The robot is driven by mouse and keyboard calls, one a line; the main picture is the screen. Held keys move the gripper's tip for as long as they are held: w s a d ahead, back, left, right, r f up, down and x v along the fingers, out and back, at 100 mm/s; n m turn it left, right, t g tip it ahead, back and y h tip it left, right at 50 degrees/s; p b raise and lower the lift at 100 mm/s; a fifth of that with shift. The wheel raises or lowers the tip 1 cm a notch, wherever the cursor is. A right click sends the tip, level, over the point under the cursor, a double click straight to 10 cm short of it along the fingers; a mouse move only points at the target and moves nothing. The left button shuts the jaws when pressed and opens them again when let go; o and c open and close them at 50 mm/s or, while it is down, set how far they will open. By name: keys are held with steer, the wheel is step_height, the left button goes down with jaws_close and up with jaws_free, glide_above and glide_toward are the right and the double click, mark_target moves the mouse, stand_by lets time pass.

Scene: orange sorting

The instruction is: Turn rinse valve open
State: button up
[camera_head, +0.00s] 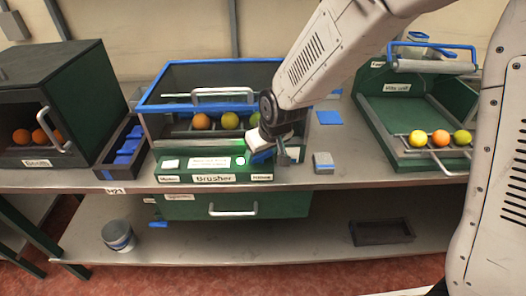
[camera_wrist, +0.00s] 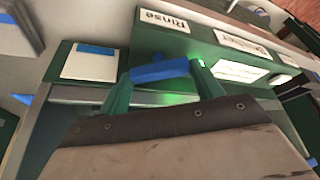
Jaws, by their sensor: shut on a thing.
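The brusher (camera_head: 213,178) is a green machine with a blue-rimmed clear top, and oranges and a greenish fruit show inside it. My gripper (camera_head: 264,154) is at the right end of its front panel, above the Rinse label (camera_head: 262,177). In the wrist view, my gripper (camera_wrist: 162,78) has its two fingers on either side of a blue bar, the rinse valve handle (camera_wrist: 160,71), and is shut on it. The Rinse label (camera_wrist: 165,20) lies just beyond the handle. The valve's base is hidden, and its turn angle cannot be told.
A green lamp (camera_head: 240,161) glows on the panel. A green tray station (camera_head: 400,155) with fruits stands farther right, a dark oven-like box (camera_head: 75,75) at left. A bucket (camera_head: 119,236) is on the lower shelf.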

steer(key=o, duration=1)
steer(key=shift+m, duration=0.4)
steer(key=shift+a+m+t+h, duration=0.15)
steer(key=shift+m+h, duration=0.35)
steer(key=shift+m, duration=0.65)
steer(key=shift+a+m+t+h, duration=0.1)
steer(key=shift+m+t+h, duration=0.3)
steer(key=shift+m, duration=0.75)
steer(key=shift+s+r+m, duration=0.1)
steer(key=shift+m, duration=0.2)
steer(key=d+v, duration=0.1)
steer(key=v, duration=0.7)
steer(key=s+d+r+g, duration=0.1)
steer(key=s+d+r, duration=0.2)
steer(key=s+d, duration=0.2)
steer(key=s+d+r, duration=0.4)
steer(key=d, duration=0.4)
steer(key=s+d+r+g+h, duration=0.1)
steer(key=s+d+r, duration=0.2)
steer(key=s+d, duration=0.2)
steer(key=shift+s+d+r+g, duration=0.15)
steer(key=shift+s+d+g, duration=0.2)
steer(key=shift+d, duration=0.35)
